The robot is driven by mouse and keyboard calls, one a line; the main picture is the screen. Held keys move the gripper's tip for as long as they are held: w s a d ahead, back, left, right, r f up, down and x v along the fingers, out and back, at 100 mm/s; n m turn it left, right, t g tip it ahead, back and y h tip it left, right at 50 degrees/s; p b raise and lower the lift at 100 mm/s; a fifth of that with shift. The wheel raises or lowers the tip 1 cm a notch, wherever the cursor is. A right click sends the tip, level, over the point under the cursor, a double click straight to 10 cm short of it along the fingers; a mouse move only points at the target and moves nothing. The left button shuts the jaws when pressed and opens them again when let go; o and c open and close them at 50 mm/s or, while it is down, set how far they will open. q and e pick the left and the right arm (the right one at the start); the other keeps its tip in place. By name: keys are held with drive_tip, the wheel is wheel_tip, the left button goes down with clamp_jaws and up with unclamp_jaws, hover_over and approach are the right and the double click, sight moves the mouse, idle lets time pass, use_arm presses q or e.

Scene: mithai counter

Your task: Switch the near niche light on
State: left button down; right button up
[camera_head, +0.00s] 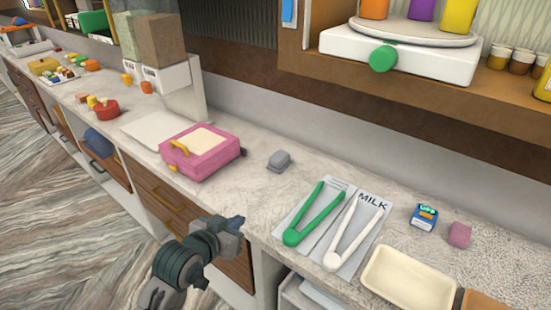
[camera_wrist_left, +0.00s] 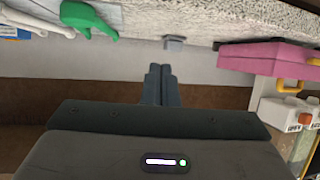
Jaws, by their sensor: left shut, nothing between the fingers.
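The near niche (camera_head: 430,118) is the wooden shelf opening at the upper right of the head view. A small blue plate with a pale edge (camera_head: 288,12) sits on its left side panel, cut by the top of the picture. It may be the light switch, but I cannot tell its position. No lamp of the niche shows. My left gripper (camera_head: 238,222) is shut and empty in front of the counter's edge, well below and left of the niche. Its closed fingers also show in the left wrist view (camera_wrist_left: 160,70). My right gripper is not in view.
On the counter (camera_head: 340,175) are a pink case (camera_head: 200,150), a small grey block (camera_head: 279,160), green tongs (camera_head: 315,212), white tongs (camera_head: 352,232) and a cream tray (camera_head: 408,279). Bare counter lies behind the tongs.

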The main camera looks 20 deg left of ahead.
sight(286, 13)
use_arm(q)
drive_tip(key=w+r+t+h, duration=0.1)
drive_tip(key=r+t+h, duration=0.1)
drive_tip(key=r, duration=0.9)
drive_tip(key=w+r+m+t+h, duration=0.1)
drive_tip(key=r+t, duration=0.4)
drive_tip(key=r, duration=0.7)
drive_tip(key=w+r+m+t+h, duration=0.1)
drive_tip(key=w+r+t+h, duration=0.2)
drive_tip(key=r, duration=0.8)
drive_tip(key=shift+d+r+t+h, duration=0.2)
drive_tip(key=shift+d+t+h, duration=0.2)
drive_tip(key=shift+d, duration=0.05)
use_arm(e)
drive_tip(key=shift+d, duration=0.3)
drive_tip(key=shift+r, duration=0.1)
